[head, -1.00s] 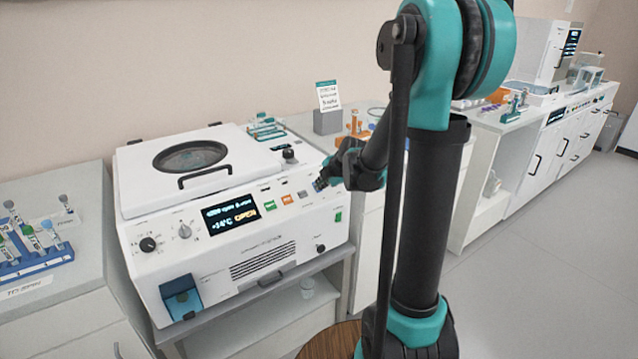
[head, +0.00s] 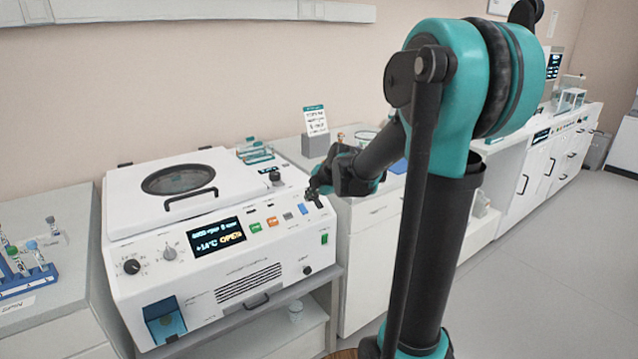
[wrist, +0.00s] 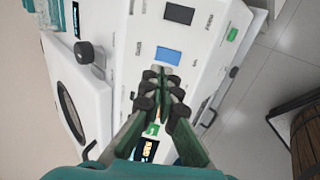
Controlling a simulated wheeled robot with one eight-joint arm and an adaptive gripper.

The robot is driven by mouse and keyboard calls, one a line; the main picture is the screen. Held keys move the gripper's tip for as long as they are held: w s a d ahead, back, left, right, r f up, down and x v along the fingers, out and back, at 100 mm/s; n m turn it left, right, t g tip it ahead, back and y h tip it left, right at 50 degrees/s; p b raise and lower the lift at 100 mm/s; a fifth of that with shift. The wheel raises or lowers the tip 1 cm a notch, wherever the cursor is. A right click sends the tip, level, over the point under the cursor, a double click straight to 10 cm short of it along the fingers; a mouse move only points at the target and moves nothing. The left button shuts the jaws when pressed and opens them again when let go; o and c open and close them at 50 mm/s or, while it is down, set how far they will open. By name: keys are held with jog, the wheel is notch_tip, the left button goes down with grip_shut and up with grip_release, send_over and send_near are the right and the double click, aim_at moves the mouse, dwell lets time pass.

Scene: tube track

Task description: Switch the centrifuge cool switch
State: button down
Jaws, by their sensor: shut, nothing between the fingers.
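The centrifuge (head: 200,285) is a white box with its round-windowed lid (head: 130,215) down. Its lit display (head: 218,237) shows "OPEN" and a reading near 14 °C. A row of small switches runs right of the display, including a blue one (head: 303,209), which also shows in the wrist view (wrist: 169,54) just beyond my fingertips. The switch labels are too small to read, so I cannot tell which is the cool switch. My gripper (head: 314,195) is shut and empty at the panel's right end; its fingers (wrist: 162,76) meet close to the blue switch. Contact is unclear.
A green switch (head: 324,239) and a black knob (head: 307,270) sit on the front face. A dark knob (head: 275,177) stands on top behind the panel. A blue tube rack (head: 28,282) is on the left counter. Open floor (head: 560,260) lies right.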

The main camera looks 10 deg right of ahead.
jog(key=w+r+v, duration=0.1)
jog(key=v, duration=0.6)
jog(key=shift+a+r, duration=0.2)
jog(key=shift+r, duration=0.05)
jog(key=s+d+f+m+g+h, duration=0.1)
jog(key=s+d+f+m, duration=0.2)
jog(key=s+f+m, duration=0.6)
jog(key=s+d+f+m+g+h, duration=0.2)
jog(key=s+d+f+m, duration=0.2)
jog(key=s+f+m, duration=0.6)
jog(key=s+m, duration=0.4)
jog(key=s, duration=0.3)
jog(key=shift+s+h, duration=0.2)
jog(key=shift+h, duration=0.1)
jog(key=c, duration=2.2)
grip_release()
jog(key=shift+f, duration=0.1)
